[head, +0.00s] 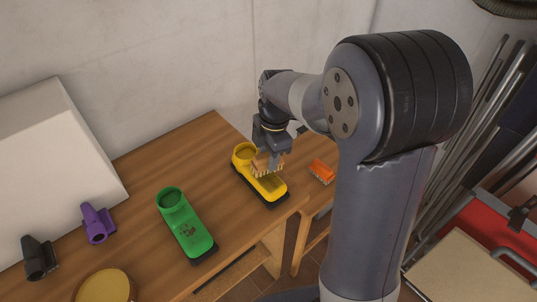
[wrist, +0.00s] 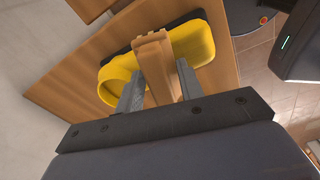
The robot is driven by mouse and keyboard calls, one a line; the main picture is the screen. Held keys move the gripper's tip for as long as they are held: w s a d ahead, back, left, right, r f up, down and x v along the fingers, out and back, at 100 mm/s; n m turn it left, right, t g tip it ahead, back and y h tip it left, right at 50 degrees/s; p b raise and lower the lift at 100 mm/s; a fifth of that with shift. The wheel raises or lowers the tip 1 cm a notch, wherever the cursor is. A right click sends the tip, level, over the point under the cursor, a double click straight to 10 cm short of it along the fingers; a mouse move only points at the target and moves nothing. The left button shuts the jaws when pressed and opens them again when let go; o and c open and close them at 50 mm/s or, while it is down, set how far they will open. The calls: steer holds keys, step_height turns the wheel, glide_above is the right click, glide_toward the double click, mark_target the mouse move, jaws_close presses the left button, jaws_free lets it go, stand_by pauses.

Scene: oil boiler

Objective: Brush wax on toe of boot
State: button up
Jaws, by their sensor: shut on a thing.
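My gripper (head: 271,154) is shut on a wooden brush (head: 264,167). The brush has pale bristles on its underside. It is over the middle of a yellow boot (head: 270,188), between the open shaft and the toe; I cannot tell if the bristles touch it. The boot has a dark sole and its toe points to the lower right. In the wrist view the brush (wrist: 155,60) is between the two fingers and hides part of the yellow boot (wrist: 197,45). A green boot (head: 185,228) stands to the left. No wax can be made out on the yellow toe.
A round yellow-topped item (head: 104,287) is at the table's front left. A purple item (head: 97,222) and a black one (head: 38,258) stand by a white box (head: 55,145). An orange brush-like item (head: 322,171) lies on the lower surface at right.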

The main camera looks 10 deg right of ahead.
steer(key=shift+f, duration=0.35)
stand_by(0.7)
steer(key=shift+s, duration=0.15)
